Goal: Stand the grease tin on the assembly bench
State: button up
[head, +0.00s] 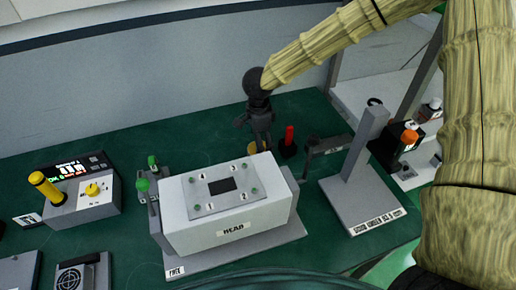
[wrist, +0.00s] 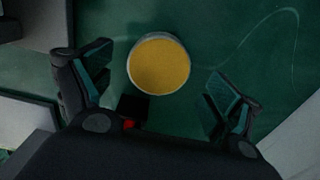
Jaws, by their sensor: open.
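The grease tin (wrist: 159,64) shows in the wrist view as a round tin with a yellow top and a pale rim. It stands on the green assembly bench (wrist: 225,40). In the head view only a bit of its yellow (head: 252,146) shows behind my gripper. My gripper (wrist: 158,88) is open, with one finger left and one right of the tin in the wrist view. Neither finger visibly touches it. In the head view my gripper (head: 260,142) points down at the bench's far side, behind the grey HEAD box.
The grey HEAD box (head: 228,235) stands in front of my gripper. A red-topped post (head: 289,140) stands close to its right. A grey upright stand (head: 365,150) is farther right. A control box (head: 85,198) with a yellow handle is at left. A wall runs behind the bench.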

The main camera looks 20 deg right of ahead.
notch_tip(320, 180, up, 8)
jog(key=shift+r+b, duration=0.2)
jog(key=shift+b, duration=0.25)
jog(key=shift+r, duration=0.1)
